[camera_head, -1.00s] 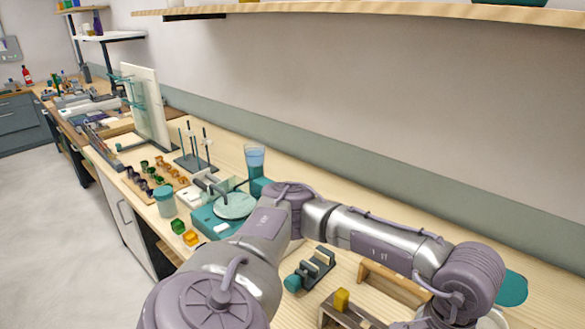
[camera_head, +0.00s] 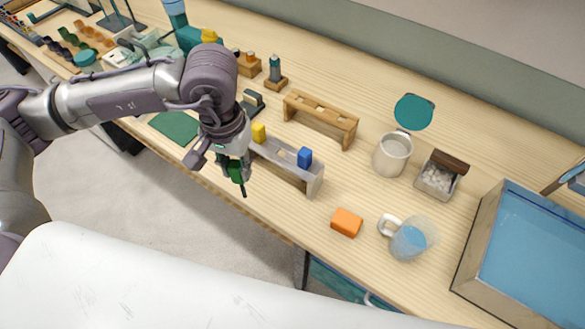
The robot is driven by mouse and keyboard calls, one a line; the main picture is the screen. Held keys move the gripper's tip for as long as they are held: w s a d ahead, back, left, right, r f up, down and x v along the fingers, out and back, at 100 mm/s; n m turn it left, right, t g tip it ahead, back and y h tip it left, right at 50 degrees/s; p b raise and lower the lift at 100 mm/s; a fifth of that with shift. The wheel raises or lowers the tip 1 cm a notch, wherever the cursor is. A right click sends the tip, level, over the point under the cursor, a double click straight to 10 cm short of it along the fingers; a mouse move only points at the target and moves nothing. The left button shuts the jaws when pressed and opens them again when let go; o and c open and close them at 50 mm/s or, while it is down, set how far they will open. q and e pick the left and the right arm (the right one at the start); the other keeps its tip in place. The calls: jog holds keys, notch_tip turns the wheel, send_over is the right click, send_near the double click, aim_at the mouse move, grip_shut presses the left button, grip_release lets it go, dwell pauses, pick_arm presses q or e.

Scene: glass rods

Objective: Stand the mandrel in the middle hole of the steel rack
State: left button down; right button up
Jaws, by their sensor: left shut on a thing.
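My left gripper (camera_head: 234,160) hangs fingers-down at the front left of the grey steel rack (camera_head: 312,183). It is shut on the mandrel (camera_head: 236,174), which shows as a green piece with a dark thin tip pointing down. The gripper hides its upper part. The steel rack holds a yellow-topped piece (camera_head: 259,132) towards its left end and a blue-topped piece (camera_head: 304,157) towards its right end. The stretch between them holds no piece. The mandrel appears apart from the rack, to its left. My right gripper is not in view.
A wooden rack (camera_head: 320,118) stands behind the steel rack. An orange block (camera_head: 346,222), a mug with blue liquid (camera_head: 408,242), a pale mug (camera_head: 392,154) and a box of white pieces (camera_head: 438,180) stand right. A large blue tray (camera_head: 530,250) fills the right end.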

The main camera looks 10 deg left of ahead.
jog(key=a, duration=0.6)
pick_arm(q)
jog(key=shift+a, duration=0.55)
jog(key=shift+w+d+r+n+p, duration=0.3)
jog(key=shift+w+r+n+p, duration=0.1)
jog(key=shift+w+n, duration=0.35)
jog(key=w+d+r+n+p, duration=0.1)
jog(key=w+d+n+p, duration=0.1)
jog(key=w+n, duration=0.3)
jog(key=w+d+r+n+p, duration=0.1)
jog(key=w+d+n+p, duration=0.2)
jog(key=n, duration=1)
jog(key=w, duration=0.3)
jog(key=shift+w+d+r, duration=0.3)
jog(key=shift+r, duration=0.1)
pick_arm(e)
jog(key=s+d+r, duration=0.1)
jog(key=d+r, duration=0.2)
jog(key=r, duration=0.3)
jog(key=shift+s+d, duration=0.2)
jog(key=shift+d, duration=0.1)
pick_arm(q)
jog(key=shift+f, duration=0.2)
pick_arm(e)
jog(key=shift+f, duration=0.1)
